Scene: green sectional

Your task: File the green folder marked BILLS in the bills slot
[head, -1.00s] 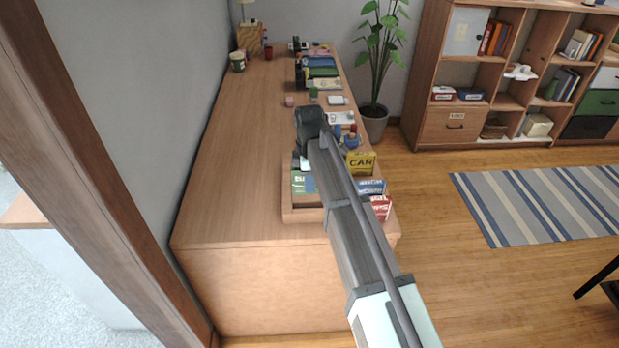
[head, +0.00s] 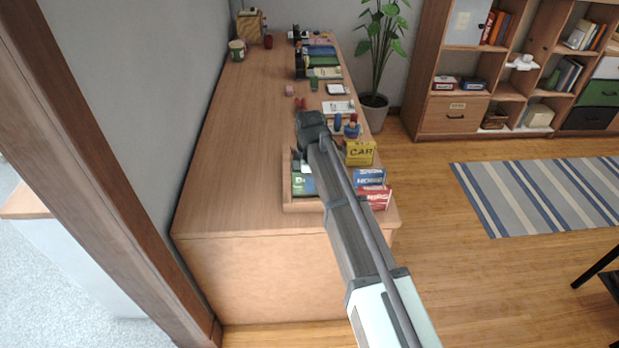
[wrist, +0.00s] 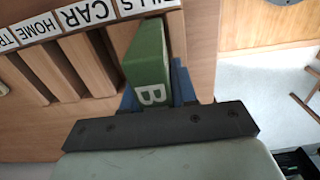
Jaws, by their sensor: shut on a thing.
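The green folder (wrist: 149,58), with a white letter B on its near end, is held between the blue fingers of my gripper (wrist: 156,88) in the wrist view. It is in line with the slot whose label (wrist: 148,4) ends in "LLS", between a wooden divider and the sorter's side. How deep it sits cannot be told. In the head view, part of the green folder (head: 300,184) shows at the wooden sorter (head: 300,207). My arm hides much of the sorter.
The slots labelled CAR (wrist: 87,12) and HOME (wrist: 42,27) look empty. A yellow CAR folder (head: 360,153), a blue folder (head: 371,178) and a red folder (head: 376,198) are at the desk's right edge. The desk (head: 235,160) is clear left of the sorter.

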